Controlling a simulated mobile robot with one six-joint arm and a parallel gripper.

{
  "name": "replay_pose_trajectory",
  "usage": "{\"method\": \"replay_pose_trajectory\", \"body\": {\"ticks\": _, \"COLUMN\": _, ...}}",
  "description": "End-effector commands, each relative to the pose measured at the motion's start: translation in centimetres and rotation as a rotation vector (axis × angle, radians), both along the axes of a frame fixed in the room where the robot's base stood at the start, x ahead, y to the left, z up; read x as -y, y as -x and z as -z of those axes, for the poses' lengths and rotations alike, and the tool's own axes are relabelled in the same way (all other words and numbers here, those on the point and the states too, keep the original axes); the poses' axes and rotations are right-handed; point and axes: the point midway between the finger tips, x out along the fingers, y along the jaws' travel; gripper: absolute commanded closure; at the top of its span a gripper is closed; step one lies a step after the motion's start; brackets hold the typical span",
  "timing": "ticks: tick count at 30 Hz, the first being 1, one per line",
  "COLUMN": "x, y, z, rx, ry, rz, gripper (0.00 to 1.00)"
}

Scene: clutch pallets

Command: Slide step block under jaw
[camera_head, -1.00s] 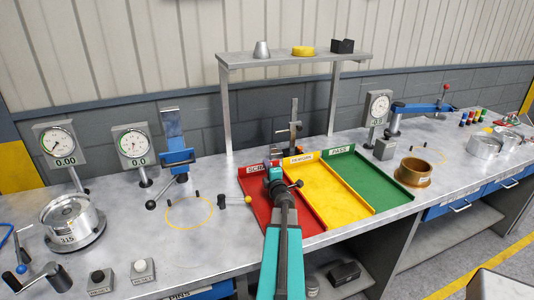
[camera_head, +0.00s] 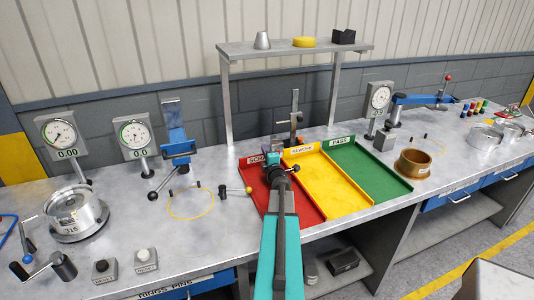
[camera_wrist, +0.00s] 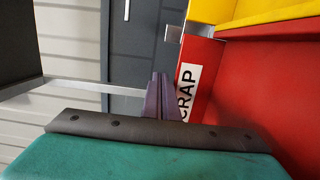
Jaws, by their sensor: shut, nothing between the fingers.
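A small grey block (camera_head: 384,140) stands on the bench below the right dial gauge; I cannot tell for sure that it is the step block. A blue clamp with a long arm (camera_head: 425,100) is behind it to the right. Another blue clamp (camera_head: 178,150) with an upright plate stands at the left; which one has the task's jaw is unclear. My gripper (camera_head: 272,157) is over the far end of the red tray (camera_head: 305,210), left of the grey block and apart from it. In the wrist view my gripper's fingers (camera_wrist: 158,82) are shut and empty beside the SCRAP label.
A yellow tray (camera_head: 350,205) and a green tray (camera_head: 385,185) lie right of the red one. A brown ring (camera_head: 413,163) sits near the green tray. A shelf (camera_head: 290,50) stands behind. A stand with an upright post (camera_head: 295,115) is behind the trays. Bench around the yellow circle is mostly clear.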

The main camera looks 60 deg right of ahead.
Motion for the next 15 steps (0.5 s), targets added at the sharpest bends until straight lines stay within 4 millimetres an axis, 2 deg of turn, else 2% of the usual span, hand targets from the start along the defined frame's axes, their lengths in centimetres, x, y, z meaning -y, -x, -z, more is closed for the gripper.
{"method": "replay_pose_trajectory", "body": {"ticks": 15, "x": 3.1, "y": -3.2, "z": -0.1, "rx": -0.001, "ry": 0.001, "rz": 0.001, "gripper": 1.00}}
